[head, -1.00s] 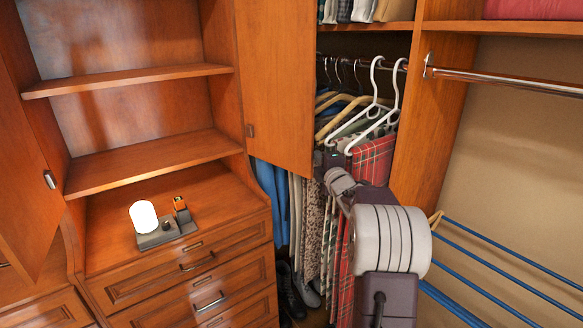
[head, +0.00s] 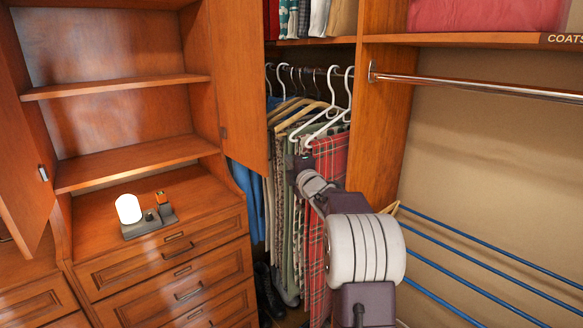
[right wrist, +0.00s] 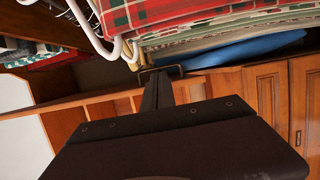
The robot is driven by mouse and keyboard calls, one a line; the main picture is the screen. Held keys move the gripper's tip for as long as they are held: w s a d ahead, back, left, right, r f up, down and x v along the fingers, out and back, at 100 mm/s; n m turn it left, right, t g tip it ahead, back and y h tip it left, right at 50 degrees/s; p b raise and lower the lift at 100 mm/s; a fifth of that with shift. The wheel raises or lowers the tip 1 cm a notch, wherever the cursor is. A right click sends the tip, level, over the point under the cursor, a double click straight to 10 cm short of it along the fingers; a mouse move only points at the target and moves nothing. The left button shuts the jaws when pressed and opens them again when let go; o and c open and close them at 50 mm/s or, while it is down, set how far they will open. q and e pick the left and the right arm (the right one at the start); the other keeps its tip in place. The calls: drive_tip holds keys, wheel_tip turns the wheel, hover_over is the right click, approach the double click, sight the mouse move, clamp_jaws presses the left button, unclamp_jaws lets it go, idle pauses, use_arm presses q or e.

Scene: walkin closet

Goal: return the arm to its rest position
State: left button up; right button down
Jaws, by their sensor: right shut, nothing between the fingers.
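My right arm reaches up from the lower right of the head view, and my right gripper (head: 299,163) is near the hanging clothes. It looks shut and empty. In the right wrist view, the dark closed fingers (right wrist: 158,88) point toward the closet, close to a white hanger (right wrist: 95,30) and the red plaid garment (right wrist: 150,10). I cannot tell whether they touch anything. My left gripper is not in view.
Hanging clothes with the red plaid garment (head: 330,165) and white hangers (head: 330,122) stand beyond my arm. An open cabinet door (head: 238,85) is left of them. Blue rods (head: 480,238) lie at right.

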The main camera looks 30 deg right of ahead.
drive_tip(key=w+a+r+n+y, duration=0.1)
drive_tip(key=w+a+n+y, duration=0.15)
drive_tip(key=a, duration=0.85)
drive_tip(key=s+a+f+m+g+y, duration=0.2)
drive_tip(key=s+a+f+m+g, duration=0.15)
drive_tip(key=a+f, duration=0.7)
drive_tip(key=s+a+f+m+g, duration=0.4)
drive_tip(key=s+a+f, duration=0.1)
drive_tip(key=s+f, duration=0.5)
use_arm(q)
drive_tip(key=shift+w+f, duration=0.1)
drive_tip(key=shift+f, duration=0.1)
use_arm(e)
drive_tip(key=s+f+m+g, duration=0.4)
drive_tip(key=s+f, duration=0.3)
drive_tip(key=s, duration=0.3)
drive_tip(key=s+f+m+g, duration=0.5)
drive_tip(key=s+f+m, duration=0.1)
drive_tip(key=s, duration=0.4)
drive_tip(key=shift+s+a+f+m, duration=0.3)
drive_tip(key=shift+s+a+f, duration=0.05)
drive_tip(key=shift+a+f, duration=0.05)
